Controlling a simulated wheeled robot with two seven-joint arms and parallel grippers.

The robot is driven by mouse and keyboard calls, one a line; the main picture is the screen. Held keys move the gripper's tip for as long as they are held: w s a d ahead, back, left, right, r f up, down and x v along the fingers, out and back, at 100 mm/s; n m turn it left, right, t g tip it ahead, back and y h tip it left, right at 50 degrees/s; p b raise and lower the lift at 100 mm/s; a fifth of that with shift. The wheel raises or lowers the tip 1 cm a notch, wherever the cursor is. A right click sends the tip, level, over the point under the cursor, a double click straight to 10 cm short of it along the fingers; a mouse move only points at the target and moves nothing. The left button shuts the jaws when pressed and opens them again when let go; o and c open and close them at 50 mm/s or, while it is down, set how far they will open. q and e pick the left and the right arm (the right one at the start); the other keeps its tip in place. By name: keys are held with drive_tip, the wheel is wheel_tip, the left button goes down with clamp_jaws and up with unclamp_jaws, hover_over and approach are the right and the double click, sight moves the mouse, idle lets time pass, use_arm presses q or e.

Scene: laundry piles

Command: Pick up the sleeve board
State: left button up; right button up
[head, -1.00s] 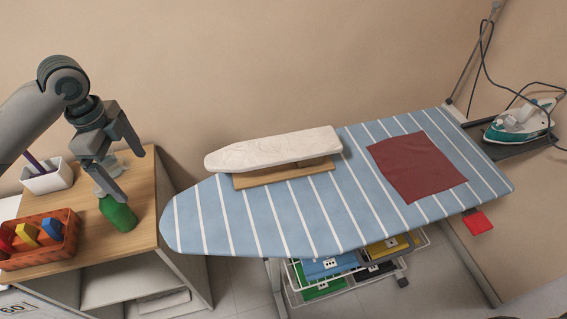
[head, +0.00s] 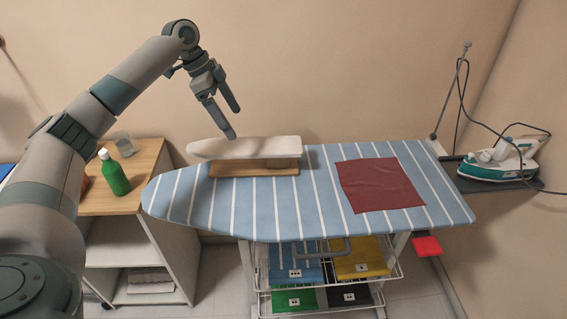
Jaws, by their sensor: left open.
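The sleeve board (head: 262,148) has a long white padded top, rounded at its left end, on a wooden base (head: 255,169). It stands on the left half of the blue striped ironing board (head: 290,214), toward its back edge. My left gripper (head: 234,124) is open and empty, its fingers pointing down just above the sleeve board's left part. One fingertip looks close to the white top; I cannot tell whether it touches. My right gripper is not in view.
A dark red cloth (head: 380,184) lies flat on the ironing board's right half. An iron (head: 497,160) rests on a stand at the right, its cord looping. A green bottle (head: 113,174) and a glass (head: 124,145) stand on the wooden cabinet at left. A wire rack (head: 262,290) with folded items sits below.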

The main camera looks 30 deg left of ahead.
use_arm(q)
drive_tip(key=p, duration=0.2)
hover_over(250, 146)
drive_tip(key=s+a, duration=0.2)
drive_tip(key=f, duration=0.5)
drive_tip(key=shift+w+f, duration=0.2)
drive_tip(key=shift+w, duration=0.05)
drive_tip(key=p+x, duration=0.1)
drive_tip(key=x, duration=0.4)
drive_tip(key=shift+w+d+f, duration=0.1)
drive_tip(key=shift+f, duration=0.05)
drive_tip(key=shift+w+d+f+p, duration=0.1)
drive_tip(key=shift+f+p, duration=0.25)
drive_tip(key=shift+f, duration=0.2)
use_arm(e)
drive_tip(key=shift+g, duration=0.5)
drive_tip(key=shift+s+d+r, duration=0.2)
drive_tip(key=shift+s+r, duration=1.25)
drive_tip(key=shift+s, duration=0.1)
